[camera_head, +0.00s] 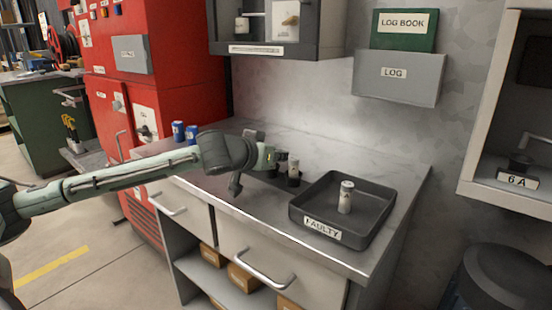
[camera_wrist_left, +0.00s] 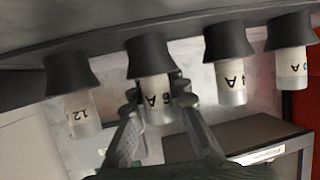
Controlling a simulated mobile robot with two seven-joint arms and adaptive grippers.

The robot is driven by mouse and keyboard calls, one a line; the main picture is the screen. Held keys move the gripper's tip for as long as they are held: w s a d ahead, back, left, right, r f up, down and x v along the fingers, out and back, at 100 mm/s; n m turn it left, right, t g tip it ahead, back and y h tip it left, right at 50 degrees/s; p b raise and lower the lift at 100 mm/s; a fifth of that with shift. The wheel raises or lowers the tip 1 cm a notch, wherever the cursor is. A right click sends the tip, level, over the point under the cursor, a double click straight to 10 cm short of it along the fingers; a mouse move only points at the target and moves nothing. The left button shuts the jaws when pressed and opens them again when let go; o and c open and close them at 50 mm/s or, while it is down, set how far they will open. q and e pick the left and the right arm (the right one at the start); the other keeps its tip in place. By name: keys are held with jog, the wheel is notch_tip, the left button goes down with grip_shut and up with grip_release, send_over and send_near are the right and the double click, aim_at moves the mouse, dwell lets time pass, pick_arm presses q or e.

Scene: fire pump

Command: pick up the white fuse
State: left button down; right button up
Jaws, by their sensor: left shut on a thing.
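In the left wrist view several white fuses stand in a row in dark holders, upside down in the picture. The fingers of my left gripper (camera_wrist_left: 157,95) are on both sides of the white fuse (camera_wrist_left: 156,92) marked with an A, shut on it while its end is in the dark holder (camera_wrist_left: 148,55). The arm hides part of the row. My right gripper is not in view.
A black tray (camera_head: 322,233) labelled FAULTY holds another white fuse (camera_head: 346,196) on the right of the counter (camera_head: 405,172). Two blue cylinders (camera_head: 185,132) stand behind my arm. A wall cabinet (camera_head: 340,30) hangs above, and a red cabinet (camera_head: 180,60) stands left.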

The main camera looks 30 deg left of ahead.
pick_arm(q)
jog(key=shift+r, duration=0.7)
notch_tip(320, 180, up, 2)
jog(key=shift+r, duration=0.15)
jog(key=shift+s+a+r, duration=0.55)
jog(key=shift+s+a, duration=0.05)
jog(key=shift+a, duration=0.15)
jog(key=s+a+r+b, duration=0.1)
jog(key=a, duration=0.1)
jog(key=s+a+r+b, duration=0.1)
jog(key=s+a+r, duration=0.1)
jog(key=shift+s, duration=0.2)
jog(key=s+a+r, duration=0.3)
jog(key=shift+a+r, duration=0.1)
jog(key=shift+a, duration=0.05)
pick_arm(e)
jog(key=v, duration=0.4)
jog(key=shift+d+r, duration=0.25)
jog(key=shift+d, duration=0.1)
